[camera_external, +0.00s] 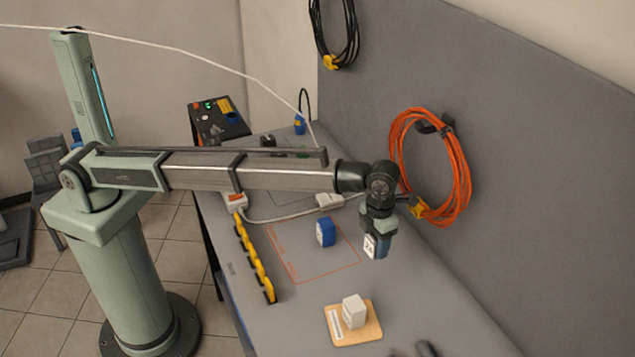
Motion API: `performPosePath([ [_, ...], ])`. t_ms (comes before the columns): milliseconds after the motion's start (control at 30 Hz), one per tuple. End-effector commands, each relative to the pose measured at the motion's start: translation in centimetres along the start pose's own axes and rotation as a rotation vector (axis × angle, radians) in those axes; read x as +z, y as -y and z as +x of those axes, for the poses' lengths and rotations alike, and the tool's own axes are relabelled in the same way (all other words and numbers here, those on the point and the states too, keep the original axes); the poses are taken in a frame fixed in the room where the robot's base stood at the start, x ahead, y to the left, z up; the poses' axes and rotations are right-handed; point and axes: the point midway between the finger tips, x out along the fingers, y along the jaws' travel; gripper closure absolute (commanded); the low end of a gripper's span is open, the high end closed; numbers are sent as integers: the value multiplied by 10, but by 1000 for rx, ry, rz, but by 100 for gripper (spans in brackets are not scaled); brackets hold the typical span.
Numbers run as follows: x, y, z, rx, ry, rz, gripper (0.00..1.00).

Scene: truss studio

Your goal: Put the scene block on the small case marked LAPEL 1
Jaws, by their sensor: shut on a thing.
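My gripper (378,232) points down at the end of the outstretched arm, over the right side of the table. It is shut on a dark blue block with a white face and dark characters like "7A", which looks like the scene block (376,246). The block hangs above the table. A small blue case (325,232) with a pale face stands to the left, inside an orange outline. A small white case (354,312) sits on a tan board (372,331) nearer the front. I cannot read LAPEL 1 on either case.
A row of yellow and black pieces (255,262) runs along the table's left edge. An orange cable coil (432,165) hangs on the grey wall close to my gripper. A white cable and adapter (329,201) lie behind the outline. A dark object (427,348) lies at the front edge.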

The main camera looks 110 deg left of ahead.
Motion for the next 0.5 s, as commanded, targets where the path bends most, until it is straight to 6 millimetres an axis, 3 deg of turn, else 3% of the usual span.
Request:
performPosePath([
  [267,-4,-4,-19,0,0,-85,78],
  [500,-15,-16,-20,0,0,-380,78],
])
